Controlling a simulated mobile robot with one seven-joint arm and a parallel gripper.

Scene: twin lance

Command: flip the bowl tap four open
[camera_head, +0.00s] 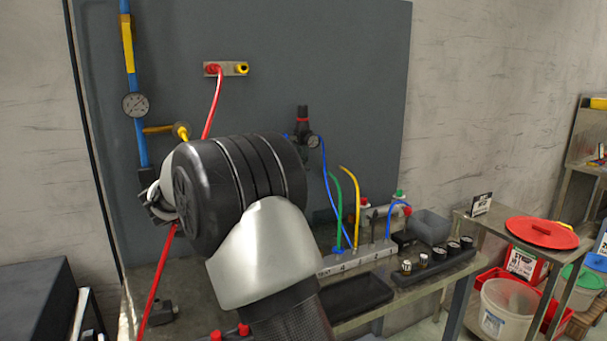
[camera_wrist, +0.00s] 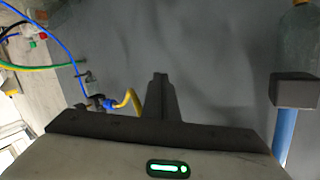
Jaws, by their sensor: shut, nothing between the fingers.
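My gripper (camera_wrist: 160,78) is shut with nothing in it; its dark fingers stand in front of the grey panel in the wrist view. In the head view my gripper (camera_head: 152,205) is at the left, partly hidden by my own wrist. A translucent bowl-like body (camera_wrist: 300,42) above a dark block (camera_wrist: 296,90) is at the right edge of the wrist view, apart from the fingers. I cannot make out a tap marked four or its handle.
A round gauge (camera_head: 135,105) sits on the blue pipe. A red hose (camera_head: 217,100) hangs from a wall fitting beside my arm. A black regulator (camera_head: 303,120), a hose manifold (camera_head: 355,260) and a black tray (camera_head: 357,294) are right of my arm. A side table (camera_head: 525,232) stands at right.

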